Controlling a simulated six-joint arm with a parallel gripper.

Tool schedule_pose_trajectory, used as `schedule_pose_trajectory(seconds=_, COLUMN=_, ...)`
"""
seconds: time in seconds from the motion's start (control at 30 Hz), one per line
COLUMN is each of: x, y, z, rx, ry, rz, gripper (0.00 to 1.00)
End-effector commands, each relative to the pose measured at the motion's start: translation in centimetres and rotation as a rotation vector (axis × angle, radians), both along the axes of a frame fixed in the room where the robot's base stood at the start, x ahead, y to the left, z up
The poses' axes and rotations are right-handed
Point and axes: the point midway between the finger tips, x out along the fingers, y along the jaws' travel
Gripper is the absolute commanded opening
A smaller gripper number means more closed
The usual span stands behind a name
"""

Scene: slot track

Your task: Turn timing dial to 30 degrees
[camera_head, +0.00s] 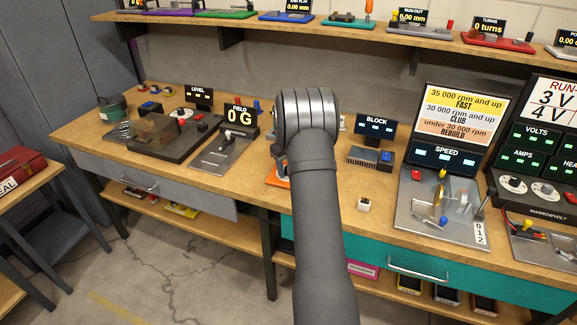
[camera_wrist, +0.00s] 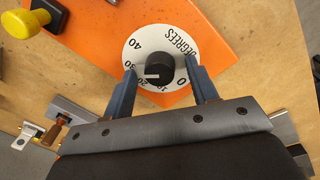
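The timing dial (camera_wrist: 135,56) is a white disc on an orange plate (camera_wrist: 85,40) in the wrist view, marked 0 to 40 with the word DEGREES. A black knob (camera_wrist: 163,65) stands at its centre, and its white pointer line faces left, roughly between the 20 and 30 marks. My gripper (camera_wrist: 161,68) is open, with one blue-grey finger on each side of the knob. Gaps show between the fingers and the knob. In the head view my arm hides the dial, and only an edge of the orange plate (camera_head: 276,178) shows.
A yellow knob (camera_wrist: 25,22) stands on the orange plate at upper left in the wrist view. A metal fixture (camera_wrist: 70,112) lies left of my gripper. In the head view the FIELD unit (camera_head: 222,152) is to the left and the BLOCK unit (camera_head: 368,155) to the right.

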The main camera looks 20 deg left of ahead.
Motion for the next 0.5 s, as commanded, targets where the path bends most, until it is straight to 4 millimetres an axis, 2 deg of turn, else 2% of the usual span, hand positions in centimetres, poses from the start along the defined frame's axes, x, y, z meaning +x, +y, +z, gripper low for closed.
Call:
schedule_pose_trajectory(seconds=0.27, x=0.0, y=0.0, z=0.5, rx=-0.001, ry=0.001, rz=0.0, gripper=0.53)
schedule_pose_trajectory(seconds=0.37, x=-0.1, y=0.1, z=1.8, rx=0.0, ry=-0.001, rz=0.0, gripper=0.53)
schedule_pose_trajectory(seconds=0.5, x=-0.2, y=0.2, z=4.9, rx=0.001, ry=-0.002, rz=0.0, gripper=0.53)
